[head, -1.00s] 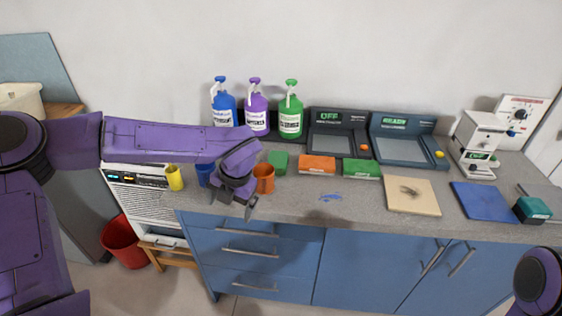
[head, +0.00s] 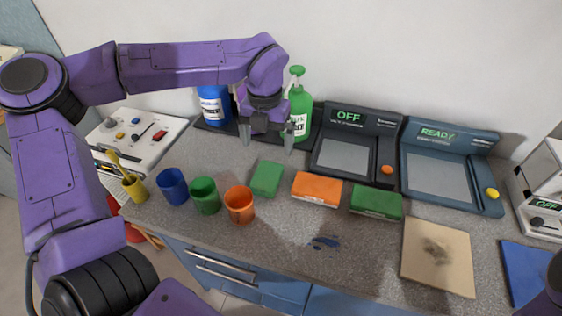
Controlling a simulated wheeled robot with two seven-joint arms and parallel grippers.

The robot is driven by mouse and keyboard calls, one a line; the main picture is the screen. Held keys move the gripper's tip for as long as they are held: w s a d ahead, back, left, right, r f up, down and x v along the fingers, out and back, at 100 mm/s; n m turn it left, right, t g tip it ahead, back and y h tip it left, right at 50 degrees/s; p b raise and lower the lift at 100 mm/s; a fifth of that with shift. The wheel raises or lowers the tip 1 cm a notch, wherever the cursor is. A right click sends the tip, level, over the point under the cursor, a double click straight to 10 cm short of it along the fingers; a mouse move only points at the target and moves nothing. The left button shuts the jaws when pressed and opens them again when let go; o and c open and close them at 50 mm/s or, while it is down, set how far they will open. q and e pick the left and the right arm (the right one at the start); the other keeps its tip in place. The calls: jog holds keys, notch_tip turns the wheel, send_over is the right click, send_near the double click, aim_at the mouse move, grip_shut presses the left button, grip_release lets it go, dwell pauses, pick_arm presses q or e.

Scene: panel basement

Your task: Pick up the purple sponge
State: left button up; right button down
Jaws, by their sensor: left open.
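I see no purple sponge in the head view. The sponge-like blocks that show are a plain green one (head: 266,178), an orange one (head: 317,189) and a darker green one (head: 376,203), lying in a row on the counter. My left gripper (head: 267,145) is open and empty, pointing down above the back of the counter, behind the plain green block and in front of the bottles. My left arm and gripper hide most of the purple bottle and part of the blue one. My right gripper is out of view; only a bit of my right arm shows at the lower right.
Blue (head: 173,187), green (head: 204,196), orange (head: 239,205) and yellow (head: 135,189) cups stand at the left. A green bottle (head: 301,108) stands behind. Two dark devices (head: 346,152) are at the back. A blue spill (head: 324,242) and stained beige board (head: 437,258) lie in front.

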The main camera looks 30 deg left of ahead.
pick_arm(q)
send_over(269, 171)
jog(key=f, duration=0.4)
jog(key=shift+s+a+f, duration=0.2)
jog(key=shift+s+f, duration=0.05)
jog(key=shift+s, duration=0.15)
jog(key=f, duration=0.1)
jog(key=f+p, duration=0.1)
jog(key=f, duration=0.3)
jog(key=shift+w+d+f+p, duration=0.15)
jog(key=shift+w+d+p, duration=0.05)
jog(key=shift+w+p, duration=0.15)
jog(key=shift+s+f, duration=0.1)
jog(key=shift+f, duration=0.05)
jog(key=c, duration=1.1)
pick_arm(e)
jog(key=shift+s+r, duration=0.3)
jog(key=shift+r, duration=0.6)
